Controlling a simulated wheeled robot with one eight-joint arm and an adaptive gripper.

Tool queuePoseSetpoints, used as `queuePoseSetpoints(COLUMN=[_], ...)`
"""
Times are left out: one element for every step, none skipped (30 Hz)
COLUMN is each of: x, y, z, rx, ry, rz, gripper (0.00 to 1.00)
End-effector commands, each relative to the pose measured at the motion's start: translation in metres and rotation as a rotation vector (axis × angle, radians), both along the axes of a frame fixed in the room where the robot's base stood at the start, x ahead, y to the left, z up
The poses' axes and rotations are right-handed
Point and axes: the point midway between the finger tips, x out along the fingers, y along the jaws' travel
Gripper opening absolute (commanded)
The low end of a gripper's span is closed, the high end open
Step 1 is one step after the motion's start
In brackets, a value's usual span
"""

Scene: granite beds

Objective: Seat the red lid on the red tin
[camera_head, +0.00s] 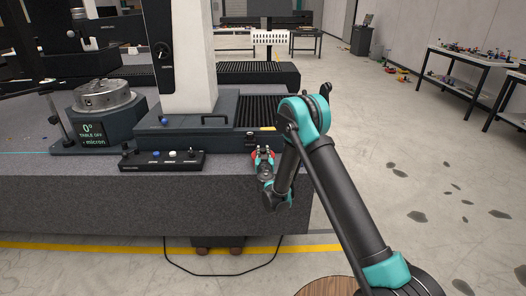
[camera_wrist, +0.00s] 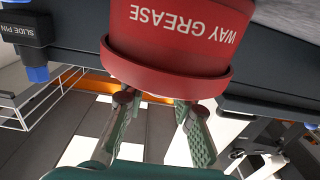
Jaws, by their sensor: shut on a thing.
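The red tin (camera_wrist: 175,35), marked WAY GREASE, shows large in the wrist view with its lettering upside down. A wider red rim, which I take for the red lid (camera_wrist: 165,76), crosses the tin's end nearest my gripper. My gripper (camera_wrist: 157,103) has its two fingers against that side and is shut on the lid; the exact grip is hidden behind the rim. I cannot tell whether the lid is fully down on the tin. In the head view, red (camera_head: 262,154) shows at the bed's front right corner, partly hidden by my gripper.
The granite bed (camera_head: 100,207) ends just right of my gripper. A control box (camera_head: 162,161) with knobs lies left of it, and the machine column (camera_head: 187,60) stands behind. A black SLIDE PIN block (camera_wrist: 18,30) shows in the wrist view.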

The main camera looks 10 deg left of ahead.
Motion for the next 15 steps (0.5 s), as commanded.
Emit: queuePoseSetpoints(x=[0.0, -0.0001, -0.0001, -0.0001, -0.0001, -0.0001, -0.0001, -0.0001, -0.0001, -0.0001, -0.0001, -0.0001, -0.0001, -0.0001, 0.0], y=[0.0, 0.0, 0.0, 0.0, 0.0, -0.0001, 0.0, 0.0, 0.0, 0.0, 0.0, 0.0, 0.0, 0.0, 0.0], z=[-0.0007, -0.001, -0.0012, -0.0013, -0.0014, -0.0014, -0.0014, -0.0014, -0.0014, -0.0014, -0.0014, -0.0014, -0.0013, -0.0013, -0.0013], rx=[0.0, 0.0, 0.0, 0.0, 0.0, 0.0, 0.0, 0.0, 0.0, 0.0, 0.0, 0.0, 0.0, 0.0, 0.0], ry=[0.0, 0.0, 0.0, 0.0, 0.0, 0.0, 0.0, 0.0, 0.0, 0.0, 0.0, 0.0, 0.0, 0.0, 0.0], rz=[0.0, 0.0, 0.0, 0.0, 0.0, 0.0, 0.0, 0.0, 0.0, 0.0, 0.0, 0.0, 0.0, 0.0, 0.0], gripper=[0.01, 0.01, 0.01, 0.01, 0.01, 0.01, 0.01, 0.01, 0.01, 0.01, 0.27, 0.32, 0.36, 0.39, 0.44])
